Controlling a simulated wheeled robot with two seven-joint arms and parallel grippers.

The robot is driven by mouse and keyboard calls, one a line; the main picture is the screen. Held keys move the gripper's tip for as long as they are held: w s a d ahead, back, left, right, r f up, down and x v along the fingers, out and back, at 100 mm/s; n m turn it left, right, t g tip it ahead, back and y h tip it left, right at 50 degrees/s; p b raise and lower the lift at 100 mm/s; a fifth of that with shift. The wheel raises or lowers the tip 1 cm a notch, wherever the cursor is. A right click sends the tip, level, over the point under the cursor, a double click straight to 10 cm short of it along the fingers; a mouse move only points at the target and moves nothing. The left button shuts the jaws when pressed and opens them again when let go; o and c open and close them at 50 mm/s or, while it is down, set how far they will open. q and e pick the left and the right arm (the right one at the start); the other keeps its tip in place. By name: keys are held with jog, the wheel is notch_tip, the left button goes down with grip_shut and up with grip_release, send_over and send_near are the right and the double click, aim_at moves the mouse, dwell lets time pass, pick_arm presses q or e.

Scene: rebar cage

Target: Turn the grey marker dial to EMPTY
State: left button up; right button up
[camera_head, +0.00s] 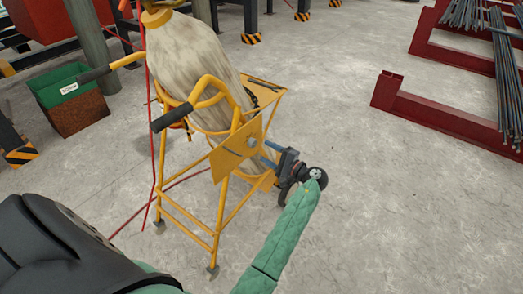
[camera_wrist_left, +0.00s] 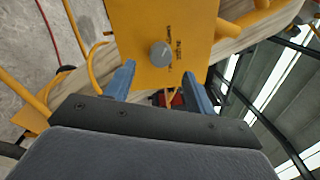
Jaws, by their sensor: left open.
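The grey marker dial (camera_wrist_left: 160,54) is a small round knob on a yellow plate (camera_wrist_left: 135,25). Small dark lettering stands beside it, too small to read surely, and I cannot tell which mark the dial points at. In the head view the dial (camera_head: 251,142) shows on the yellow plate (camera_head: 228,158) of a yellow stand. My left gripper (camera_head: 270,153) is just to the right of the plate, its blue fingers pointing at it. In the left wrist view the gripper (camera_wrist_left: 159,86) is open and empty, its fingers apart, with the dial ahead between them. My right gripper is not in view.
The yellow stand (camera_head: 216,222) carries a large pale bag (camera_head: 195,60) and has a black-handled bar (camera_head: 171,117). A green and rust bin (camera_head: 75,105) stands at the left. Red racks (camera_head: 430,115) with rebar (camera_head: 505,75) are at the right. Floor between is clear.

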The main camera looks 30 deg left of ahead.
pick_arm(q)
jog(key=shift+s+d, duration=0.1)
jog(key=shift+d, duration=1)
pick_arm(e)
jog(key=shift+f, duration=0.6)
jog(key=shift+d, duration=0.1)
